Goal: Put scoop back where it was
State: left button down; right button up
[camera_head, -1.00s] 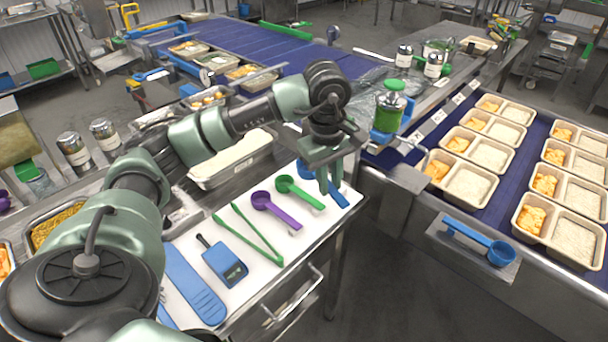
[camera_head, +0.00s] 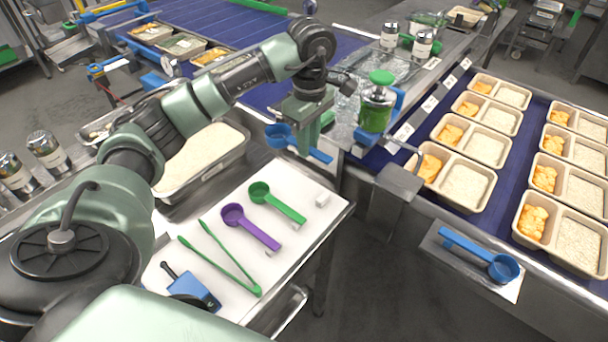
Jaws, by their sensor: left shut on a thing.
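My left gripper (camera_head: 304,151) points down and is shut on a blue scoop (camera_head: 319,156). The scoop's round cup sticks out to the left and its handle end to the right. The held scoop appears raised, near the far right end of the white board (camera_head: 216,263). A small white block (camera_head: 322,200) sits bare at that board end. A second blue scoop (camera_head: 468,245) lies on a metal ledge at the right. My right gripper is not in view.
A green scoop (camera_head: 278,203), a purple scoop (camera_head: 250,227), green tongs (camera_head: 222,262) and a blue device (camera_head: 194,292) lie on the board. A rice tray (camera_head: 195,182) stands behind. Filled meal trays (camera_head: 466,187) line the right conveyor. A green-lidded jar (camera_head: 376,104) stands nearby.

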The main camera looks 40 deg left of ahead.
pick_arm(q)
jog(key=f, duration=0.4)
jog(key=f+p, duration=0.1)
jog(key=f, duration=0.3)
jog(key=shift+w+a+f, duration=0.2)
jog(key=shift+f, duration=0.05)
jog(key=shift+f+p, duration=0.25)
jog(key=shift+p, duration=0.05)
jog(key=shift+f, duration=0.35)
notch_tip(320, 180, down, 3)
jog(key=shift+r+p, duration=0.2)
jog(key=shift+p, duration=0.25)
jog(key=shift+f, duration=0.35)
jog(key=shift+f+b, duration=0.2)
jog(key=shift+b, duration=0.1)
jog(key=c, duration=1.3)
grip_release()
jog(key=shift+r, duration=0.1)
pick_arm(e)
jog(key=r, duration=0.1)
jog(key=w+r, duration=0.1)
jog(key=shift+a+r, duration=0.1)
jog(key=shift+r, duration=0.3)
